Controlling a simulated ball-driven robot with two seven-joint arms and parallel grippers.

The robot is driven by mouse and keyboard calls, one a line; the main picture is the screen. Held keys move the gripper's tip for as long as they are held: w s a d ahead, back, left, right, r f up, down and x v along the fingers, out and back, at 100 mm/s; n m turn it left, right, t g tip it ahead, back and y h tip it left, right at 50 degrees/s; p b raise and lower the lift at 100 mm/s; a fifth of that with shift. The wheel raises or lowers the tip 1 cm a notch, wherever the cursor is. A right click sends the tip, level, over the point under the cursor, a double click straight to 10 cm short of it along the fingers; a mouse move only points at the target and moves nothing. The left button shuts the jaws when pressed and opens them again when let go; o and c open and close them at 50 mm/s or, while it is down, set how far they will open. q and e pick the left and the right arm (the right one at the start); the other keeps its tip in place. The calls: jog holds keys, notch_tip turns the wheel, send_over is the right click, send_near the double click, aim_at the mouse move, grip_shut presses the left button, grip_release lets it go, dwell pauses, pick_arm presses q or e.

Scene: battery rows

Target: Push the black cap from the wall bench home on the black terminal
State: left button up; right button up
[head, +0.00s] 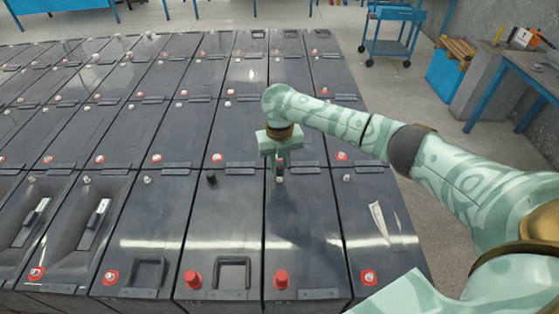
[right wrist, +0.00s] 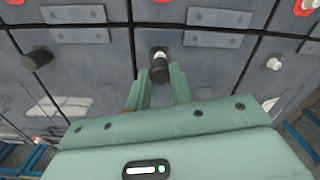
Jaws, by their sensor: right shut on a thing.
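My right gripper (head: 280,174) is shut on a small black cap (right wrist: 160,72), which sits between the fingertips in the right wrist view. The gripper points down over the near row of batteries. A pale terminal (right wrist: 159,52) shows just at the far end of the cap. The pale terminal tip also shows under the fingers in the head view (head: 280,180). I cannot tell whether the cap touches it or is partly on it. My left gripper is not in view.
The neighbouring battery on the left has a black cap (head: 211,178) on its terminal. A bare terminal (head: 346,178) stands to the right. Tall red caps (head: 193,281) (head: 281,280) stand on the near edge. The wall bench (head: 528,72) and a blue cart (head: 392,32) are at the far right.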

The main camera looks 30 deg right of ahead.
aim_at(279, 165)
jog(key=shift+f, duration=0.3)
jog(key=shift+f, duration=0.3)
jog(key=shift+f, duration=0.4)
dwell(0.5)
jog(key=shift+f+b, duration=0.3)
jog(key=shift+f, duration=0.2)
dwell(0.9)
jog(key=o, duration=1.5)
jog(key=shift+r, duration=0.1)
notch_tip(279, 165, up, 7)
jog(key=p, duration=0.7)
jog(key=shift+p, duration=0.4)
